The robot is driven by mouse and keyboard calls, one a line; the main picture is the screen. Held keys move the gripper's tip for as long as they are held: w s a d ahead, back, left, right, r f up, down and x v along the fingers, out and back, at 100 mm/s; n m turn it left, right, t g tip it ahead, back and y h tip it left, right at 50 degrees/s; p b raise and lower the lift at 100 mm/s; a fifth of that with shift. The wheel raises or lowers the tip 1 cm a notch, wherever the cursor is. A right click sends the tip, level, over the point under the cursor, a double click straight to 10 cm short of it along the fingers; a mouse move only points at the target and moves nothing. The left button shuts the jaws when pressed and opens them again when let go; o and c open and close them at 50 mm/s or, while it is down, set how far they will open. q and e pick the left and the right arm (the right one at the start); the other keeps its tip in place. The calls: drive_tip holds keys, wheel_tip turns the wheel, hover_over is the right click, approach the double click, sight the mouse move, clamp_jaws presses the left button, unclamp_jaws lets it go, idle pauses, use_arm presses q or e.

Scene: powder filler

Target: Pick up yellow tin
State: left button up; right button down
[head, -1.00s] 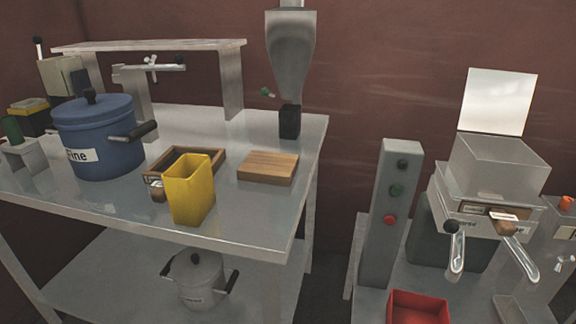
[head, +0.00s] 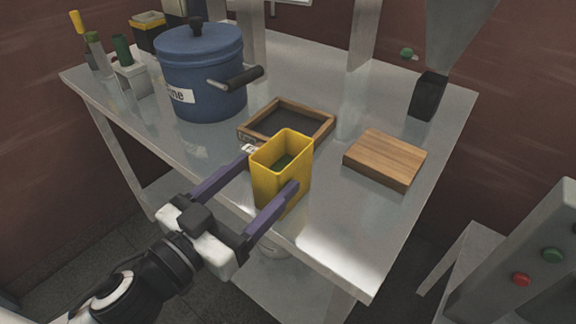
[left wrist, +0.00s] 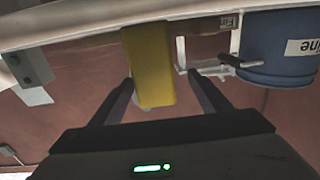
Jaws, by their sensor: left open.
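The yellow tin (head: 268,185) stands upright and open-topped near the front edge of the metal table (head: 340,250). My left gripper (head: 273,172) is open, with its two purple fingers reaching to either side of the tin. In the left wrist view the tin (left wrist: 148,70) appears upside down between the fingertips of my left gripper (left wrist: 165,88), with a gap showing on each side. My right gripper is not in view.
A wooden tray (head: 325,128) lies just behind the tin. A wooden block (head: 385,157) is to its right. A blue pot (head: 205,75) with a dark handle stands at the back left. A black block (head: 428,95) sits at the far right under a grey funnel.

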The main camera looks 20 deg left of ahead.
sight(273, 169)
use_arm(q)
drive_tip(key=shift+b+x, duration=0.35)
drive_tip(key=shift+x, duration=0.45)
drive_tip(key=shift+w+d+p, duration=0.15)
drive_tip(key=shift+w+p, duration=0.3)
drive_tip(key=shift+w, duration=0.1)
drive_tip(key=shift+w+d, duration=0.2)
drive_tip(key=shift+w, duration=0.3)
drive_tip(key=w, duration=0.1)
drive_tip(key=w+d+p, duration=0.1)
drive_tip(key=w, duration=0.1)
drive_tip(key=w+d+f, duration=0.1)
drive_tip(key=w, duration=0.1)
drive_tip(key=shift+d+f, duration=0.1)
drive_tip(key=shift+d, duration=0.05)
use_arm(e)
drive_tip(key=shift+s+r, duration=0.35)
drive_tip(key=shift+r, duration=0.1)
use_arm(q)
drive_tip(key=c, duration=1.3)
